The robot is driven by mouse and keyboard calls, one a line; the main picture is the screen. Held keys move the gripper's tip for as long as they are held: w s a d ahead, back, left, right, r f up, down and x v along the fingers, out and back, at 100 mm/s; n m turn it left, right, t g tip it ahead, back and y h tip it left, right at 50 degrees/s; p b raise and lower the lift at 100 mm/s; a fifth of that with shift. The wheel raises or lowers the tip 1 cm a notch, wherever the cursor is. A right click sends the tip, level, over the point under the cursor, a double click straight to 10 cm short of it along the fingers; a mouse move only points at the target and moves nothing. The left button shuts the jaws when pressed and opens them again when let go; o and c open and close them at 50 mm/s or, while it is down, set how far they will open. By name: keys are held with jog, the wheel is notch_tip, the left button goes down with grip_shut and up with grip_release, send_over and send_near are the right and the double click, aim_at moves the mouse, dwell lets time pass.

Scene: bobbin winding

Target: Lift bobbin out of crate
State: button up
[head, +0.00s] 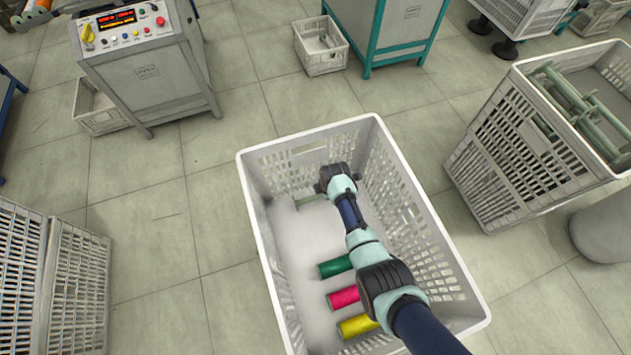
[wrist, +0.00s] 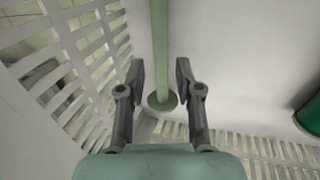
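A bare pale green bobbin lies low in the white crate (head: 257,215); part of it shows beside my gripper in the head view (head: 310,199). In the wrist view the bobbin's shaft (wrist: 159,40) runs up the middle and a round flange sits at its near end. My gripper (wrist: 159,80) is open, with one finger on each side of the shaft and a gap on both sides. My arm reaches down into the crate and hides part of the bobbin in the head view.
Green (head: 335,267), magenta (head: 343,297) and yellow (head: 357,326) wound bobbins lie in the crate's near half. Slatted crate walls stand close by my gripper. Another crate (head: 505,150) at right holds several pale green bobbins. A control cabinet (head: 150,85) stands at back left.

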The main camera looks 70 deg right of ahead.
jog(key=b+x, duration=0.2)
jog(key=shift+s+d+f, duration=0.1)
jog(key=shift+d+f, duration=0.15)
jog(key=shift+f, duration=0.1)
jog(key=b+x, duration=0.5)
jog(key=shift+a+f, duration=0.1)
grip_shut()
